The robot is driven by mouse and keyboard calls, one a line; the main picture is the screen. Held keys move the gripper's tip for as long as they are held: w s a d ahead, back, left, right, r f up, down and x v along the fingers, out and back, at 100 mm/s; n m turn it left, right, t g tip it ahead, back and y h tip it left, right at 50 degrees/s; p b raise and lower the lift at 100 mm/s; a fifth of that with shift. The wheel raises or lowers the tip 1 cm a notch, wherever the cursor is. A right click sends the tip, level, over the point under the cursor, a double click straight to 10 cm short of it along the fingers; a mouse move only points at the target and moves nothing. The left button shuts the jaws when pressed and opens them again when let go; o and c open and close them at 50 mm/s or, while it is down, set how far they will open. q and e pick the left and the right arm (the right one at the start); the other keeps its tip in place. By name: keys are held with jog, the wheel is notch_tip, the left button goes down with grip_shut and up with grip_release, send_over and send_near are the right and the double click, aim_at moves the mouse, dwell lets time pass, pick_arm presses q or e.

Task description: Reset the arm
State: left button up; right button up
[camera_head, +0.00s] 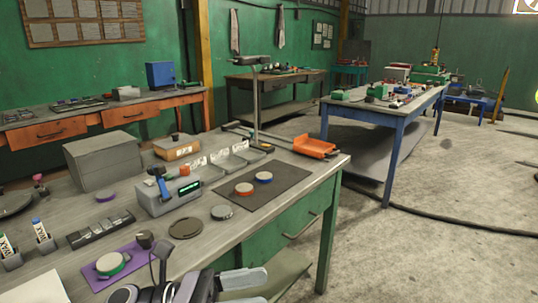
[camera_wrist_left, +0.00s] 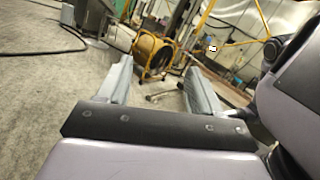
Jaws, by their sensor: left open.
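My left gripper (camera_head: 258,287) is at the bottom edge of the head view, in front of the near workbench. Its fingers are spread, and in the left wrist view (camera_wrist_left: 158,65) nothing is between them. It is apart from the items on the bench. A thin grey upright column (camera_head: 255,105) stands at the back of the bench, with a short dark horizontal arm (camera_head: 250,61) at its top. My right gripper is in neither view.
The near workbench (camera_head: 310,170) bears a grey box (camera_head: 103,160), a device with a green display (camera_head: 170,195), a dark mat (camera_head: 275,178) with discs, a purple mat (camera_head: 120,277) and an orange tray (camera_head: 314,147). A blue-legged table (camera_head: 388,160) stands behind. Floor at right is mostly clear.

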pick_arm(q)
jog(key=w+a+f+n+t+y+p, duration=0.1)
jog(key=a+f+n+t+y, duration=0.3)
jog(key=n, duration=0.7)
jog(key=a+f+n+t+y+p, duration=0.1)
jog(key=a+f+n+t+y, duration=0.4)
jog(key=n, duration=0.6)
jog(key=w+a+f+n+t+y, duration=0.1)
jog(key=n+t+y, duration=0.1)
jog(key=n+t, duration=0.7)
jog(key=s+a+f+n+g+y+p, duration=0.1)
jog(key=s+a+f+n+g+y, duration=0.2)
jog(key=s+f+n, duration=0.4)
jog(key=s+a+f+n+g+y+p, duration=0.1)
jog(key=s+a+f+n+g+y, duration=0.2)
jog(key=s+f+n+g, duration=0.3)
notch_tip(320, 180, down, 3)
jog(key=s+a+n, duration=0.1)
jog(key=n, duration=0.3)
jog(key=shift+y, duration=0.4)
jog(key=shift+a+r, duration=0.1)
jog(key=c, duration=0.4)
jog(key=shift+s+a, duration=0.1)
